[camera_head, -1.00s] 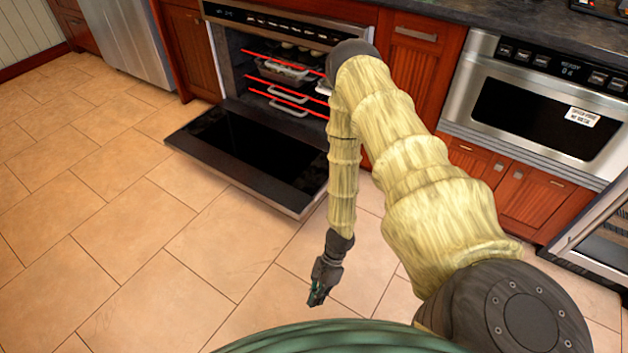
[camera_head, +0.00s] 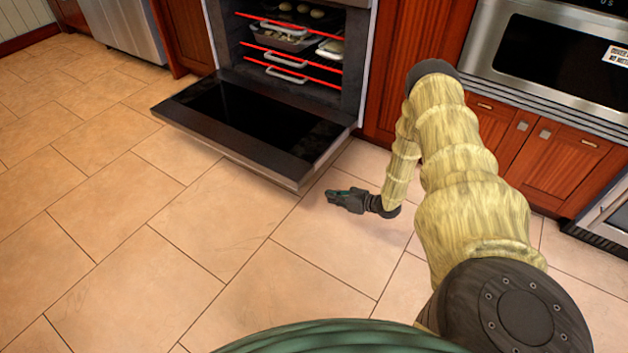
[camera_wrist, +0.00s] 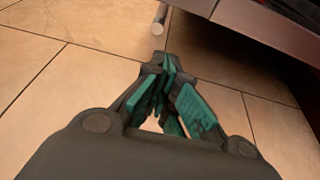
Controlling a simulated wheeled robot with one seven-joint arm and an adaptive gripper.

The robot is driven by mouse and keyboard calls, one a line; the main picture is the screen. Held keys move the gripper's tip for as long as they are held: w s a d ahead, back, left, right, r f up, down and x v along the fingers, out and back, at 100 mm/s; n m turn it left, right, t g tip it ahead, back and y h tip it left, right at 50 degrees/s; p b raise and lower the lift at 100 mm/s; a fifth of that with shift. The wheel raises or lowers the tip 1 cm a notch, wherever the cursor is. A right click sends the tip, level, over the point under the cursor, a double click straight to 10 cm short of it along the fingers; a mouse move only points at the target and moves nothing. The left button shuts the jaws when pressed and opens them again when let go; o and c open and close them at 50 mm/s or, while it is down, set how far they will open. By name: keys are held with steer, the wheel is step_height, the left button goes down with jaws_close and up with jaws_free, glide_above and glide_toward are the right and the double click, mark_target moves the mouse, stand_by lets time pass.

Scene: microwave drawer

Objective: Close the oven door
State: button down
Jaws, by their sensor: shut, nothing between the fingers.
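The oven door (camera_head: 252,122) is folded down, open, in the head view, with its dark glass facing up and a steel edge toward me. The oven (camera_head: 290,45) stands open behind it, with trays on racks with red front edges inside. My gripper (camera_head: 330,196) is shut and empty, pointing left, in front of the door's near right corner and apart from it in the picture. In the wrist view my gripper (camera_wrist: 168,70) has its fingertips together above the floor. An edge of the door (camera_wrist: 270,28) seems to cross the upper right there, with dark shadow beneath.
Wooden cabinets (camera_head: 545,160) and a steel microwave drawer (camera_head: 560,60) stand right of the oven. A steel appliance (camera_head: 122,28) stands at the far left. The tiled floor (camera_head: 130,240) is clear in front and to the left.

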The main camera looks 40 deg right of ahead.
steer(key=shift+t+h, duration=0.3)
steer(key=b+x, duration=0.1)
steer(key=x, duration=0.2)
steer(key=d+b+x, duration=0.1)
steer(key=b+x, duration=0.1)
steer(key=x, duration=0.1)
steer(key=b+x, duration=0.1)
steer(key=x, duration=0.3)
steer(key=shift+w+d+b, duration=0.2)
steer(key=shift+w+b, duration=0.1)
steer(key=shift+b, duration=0.1)
steer(key=shift+s+r+b, duration=0.1)
steer(key=shift+r+b, duration=0.45)
steer(key=shift+r, duration=1.4)
steer(key=shift+r, duration=0.1)
